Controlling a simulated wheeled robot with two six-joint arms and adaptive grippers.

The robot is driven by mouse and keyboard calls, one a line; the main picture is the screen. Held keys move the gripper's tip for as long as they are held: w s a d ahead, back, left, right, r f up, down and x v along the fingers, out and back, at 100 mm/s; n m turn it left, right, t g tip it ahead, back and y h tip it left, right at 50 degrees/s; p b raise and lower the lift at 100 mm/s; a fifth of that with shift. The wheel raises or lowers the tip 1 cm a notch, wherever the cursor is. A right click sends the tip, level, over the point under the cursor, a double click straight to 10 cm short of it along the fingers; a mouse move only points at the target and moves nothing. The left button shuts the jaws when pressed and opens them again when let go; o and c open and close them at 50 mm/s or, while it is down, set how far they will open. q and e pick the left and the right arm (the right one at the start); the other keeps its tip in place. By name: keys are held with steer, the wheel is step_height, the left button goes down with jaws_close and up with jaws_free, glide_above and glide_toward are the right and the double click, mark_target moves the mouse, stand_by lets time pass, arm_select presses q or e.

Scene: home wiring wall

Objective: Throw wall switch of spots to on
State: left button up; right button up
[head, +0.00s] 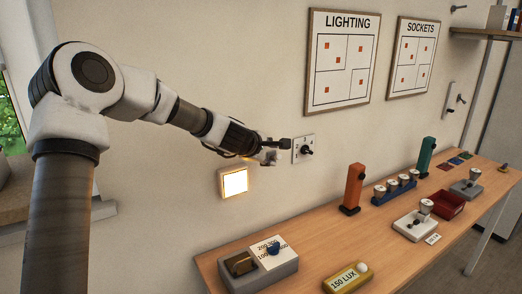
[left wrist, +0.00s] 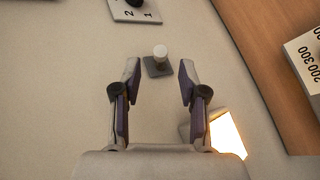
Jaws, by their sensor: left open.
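My left gripper (head: 272,151) is close to the wall, just left of a white plate with a black rotary knob (head: 303,149). In the left wrist view the gripper (left wrist: 158,82) is open and empty. A small grey wall switch with a white-tipped lever (left wrist: 160,54) stands just beyond the fingertips, roughly centred between them. I see no label naming it as the spots switch. In the head view my gripper hides this switch. The rotary plate also shows at the top of the left wrist view (left wrist: 147,12). My right gripper is not in view.
A lit square wall lamp (head: 233,182) is below the gripper. The LIGHTING board (head: 340,60) and SOCKETS board (head: 413,57) hang above right. A wooden bench (head: 310,245) below holds a grey dial box, an orange post (head: 353,188) and other devices.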

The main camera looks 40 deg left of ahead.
arm_select(q)
steer(key=v, duration=0.6)
steer(key=shift+s, duration=0.1)
stand_by(0.5)
